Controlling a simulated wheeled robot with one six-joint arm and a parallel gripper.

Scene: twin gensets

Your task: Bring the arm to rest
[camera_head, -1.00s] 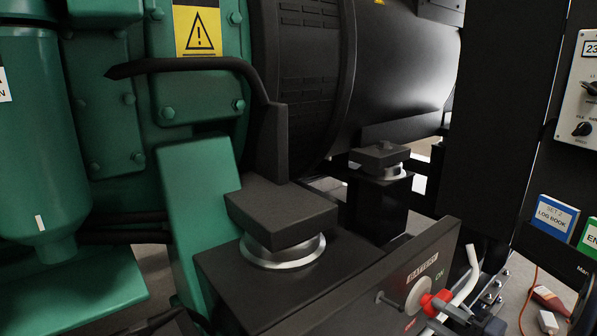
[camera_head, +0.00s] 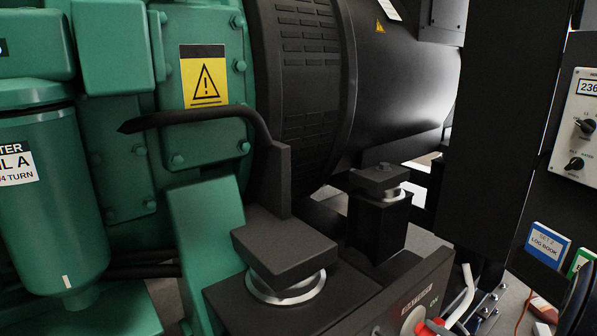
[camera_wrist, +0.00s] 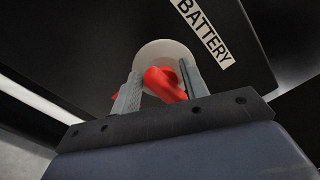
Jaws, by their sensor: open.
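In the wrist view my gripper (camera_wrist: 160,78) is open, with its two grey fingers on either side of a red switch handle (camera_wrist: 168,86). I cannot tell whether the fingers touch it. The handle sits on a pale round disc (camera_wrist: 158,48) on a dark panel with a BATTERY label (camera_wrist: 205,32). In the head view the red handle (camera_head: 432,329) and the disc (camera_head: 413,320) show at the bottom edge, partly cut off. The gripper's fingers cannot be made out there.
The dark battery panel (camera_head: 432,283) stands beside a black mount (camera_head: 284,258). A green engine (camera_head: 60,190) fills the left, a black generator body (camera_head: 405,90) the middle. A black upright (camera_head: 490,120), a control panel (camera_head: 583,125) and a blue log book (camera_head: 547,245) are at right.

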